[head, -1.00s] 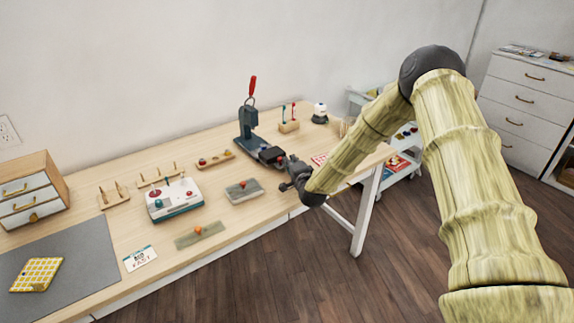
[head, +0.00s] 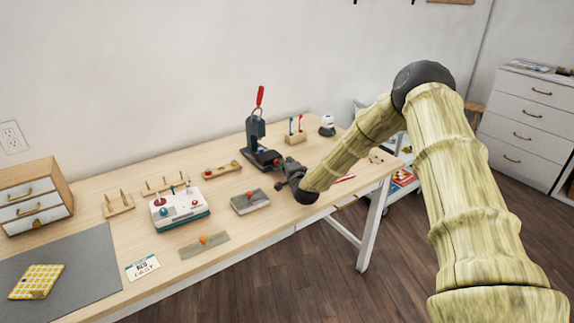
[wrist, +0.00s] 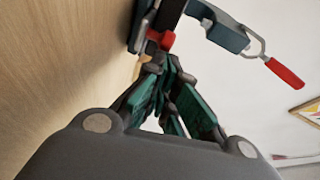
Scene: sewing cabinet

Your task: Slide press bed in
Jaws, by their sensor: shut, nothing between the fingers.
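The press (head: 255,131) stands upright toward the back of the table, dark grey-green with a red-handled lever raised. Its dark bed (head: 264,158) sits low at the front of the press, with a small red part near its front end. My gripper (head: 281,164) is shut with nothing held, right at the front end of the bed. In the wrist view the closed fingertips (wrist: 158,62) are up against or very near the red part (wrist: 160,40); I cannot tell if they touch. The press frame (wrist: 229,36) and red lever handle (wrist: 285,73) show beyond.
A small wooden stand with red and teal tools (head: 295,137) is right of the press. A white control box (head: 180,208) stands further left. The table's front edge runs below my arm.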

